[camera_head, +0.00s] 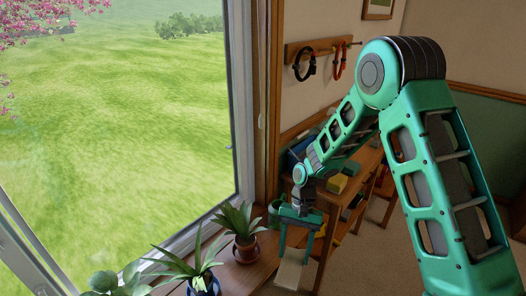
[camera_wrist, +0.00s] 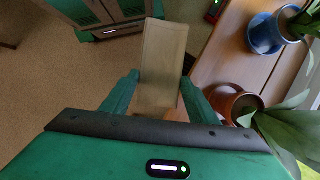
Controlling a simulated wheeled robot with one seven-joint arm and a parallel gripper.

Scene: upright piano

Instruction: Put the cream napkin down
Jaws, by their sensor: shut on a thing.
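The cream napkin (camera_head: 289,274) hangs below my gripper (camera_head: 296,248) in the head view, a flat pale rectangle. In the wrist view the napkin (camera_wrist: 163,60) reaches away from between the two green fingers of my gripper (camera_wrist: 158,86). The fingers are shut on it, one at each side. It appears held in the air beside the edge of the wooden sill, with floor behind most of it. Its near end is partly hidden by the gripper body.
The wooden sill (camera_wrist: 215,60) bears a terracotta pot (camera_wrist: 234,103) and a blue pot (camera_wrist: 265,33) with spiky plants. A wooden shelf unit (camera_head: 367,160) with coloured items stands behind my arm. The large window (camera_head: 130,110) borders the sill. Floor (camera_head: 355,265) is clear to the right.

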